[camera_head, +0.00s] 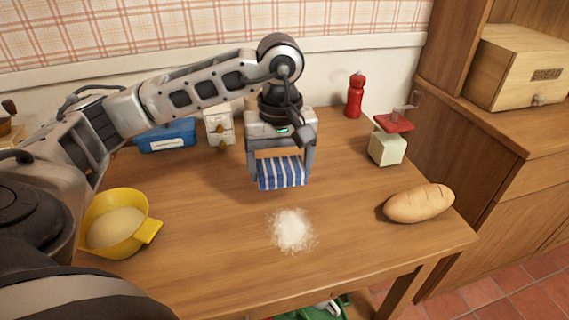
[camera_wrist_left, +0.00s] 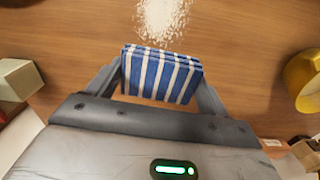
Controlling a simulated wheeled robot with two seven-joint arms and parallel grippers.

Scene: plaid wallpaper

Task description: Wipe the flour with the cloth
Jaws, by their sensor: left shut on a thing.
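The flour (camera_head: 292,230) is a white powdery patch on the wooden table, near the front middle. It also shows at the top of the left wrist view (camera_wrist_left: 163,18). The cloth (camera_head: 282,173) is folded, with blue and white stripes. My left gripper (camera_head: 281,170) is shut on the cloth, one finger at each side, and holds it just behind the flour. In the left wrist view the cloth (camera_wrist_left: 161,76) sits between the fingers, close to the flour. I cannot tell whether the cloth touches the table. My right gripper is not in view.
A yellow bowl (camera_head: 113,219) stands at the left, a bread loaf (camera_head: 419,203) at the right. Behind are a blue box (camera_head: 166,136), a small white drawer box (camera_head: 219,127), a red mill (camera_head: 355,96) and a red-topped cream grinder (camera_head: 387,149). The table around the flour is clear.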

